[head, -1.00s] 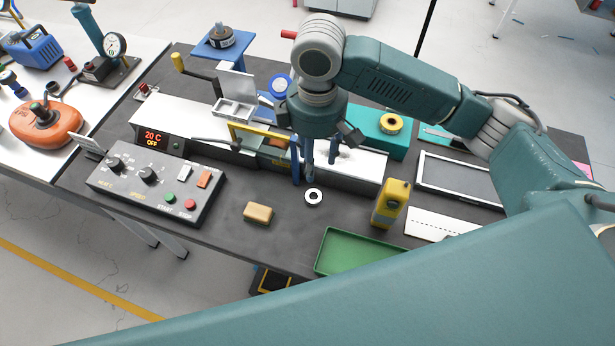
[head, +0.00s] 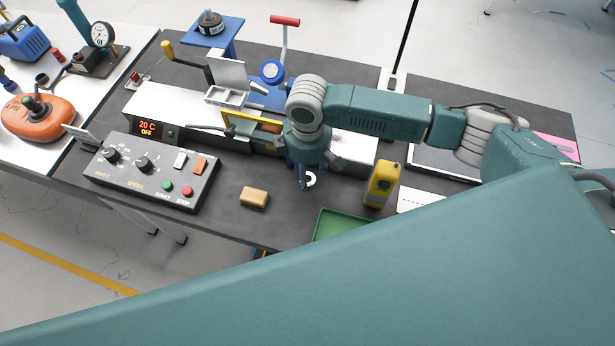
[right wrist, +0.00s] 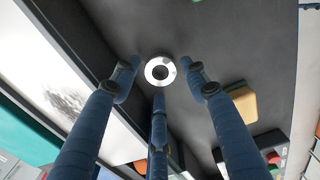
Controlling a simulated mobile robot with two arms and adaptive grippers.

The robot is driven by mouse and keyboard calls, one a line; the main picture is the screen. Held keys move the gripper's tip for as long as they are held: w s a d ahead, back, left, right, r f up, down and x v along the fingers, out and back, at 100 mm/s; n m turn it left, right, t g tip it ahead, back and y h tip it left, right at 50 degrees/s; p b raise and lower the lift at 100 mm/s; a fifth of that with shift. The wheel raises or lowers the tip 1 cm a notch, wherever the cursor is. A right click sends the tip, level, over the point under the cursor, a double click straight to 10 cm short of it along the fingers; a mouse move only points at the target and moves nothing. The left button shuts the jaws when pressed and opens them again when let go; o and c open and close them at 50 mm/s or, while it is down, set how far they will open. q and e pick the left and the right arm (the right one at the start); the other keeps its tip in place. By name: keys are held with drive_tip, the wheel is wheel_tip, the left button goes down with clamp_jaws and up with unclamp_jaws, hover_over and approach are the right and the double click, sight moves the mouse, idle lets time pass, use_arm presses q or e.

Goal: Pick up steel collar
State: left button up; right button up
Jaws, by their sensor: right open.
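The steel collar (head: 311,179) is a small pale ring lying flat on the dark bench top. In the head view my right gripper (head: 304,180) hangs over it and partly covers it. In the right wrist view the collar (right wrist: 160,72) lies just past the fingertips of my right gripper (right wrist: 160,82). The blue fingers are spread open around the line to the collar, with nothing between them. I cannot tell from these frames whether any finger touches it. My left gripper does not show.
A yellow device (head: 381,184) stands to the right. A green tray (head: 340,224) is in front. The white machine (head: 356,146) runs behind, and a control box (head: 150,176) sits at left.

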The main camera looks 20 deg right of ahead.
drive_tip(key=shift+f, duration=0.85)
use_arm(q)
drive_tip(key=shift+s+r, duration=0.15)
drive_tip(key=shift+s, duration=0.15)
use_arm(e)
drive_tip(key=shift+f, duration=0.15)
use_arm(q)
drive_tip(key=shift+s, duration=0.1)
use_arm(e)
drive_tip(key=c, duration=1)
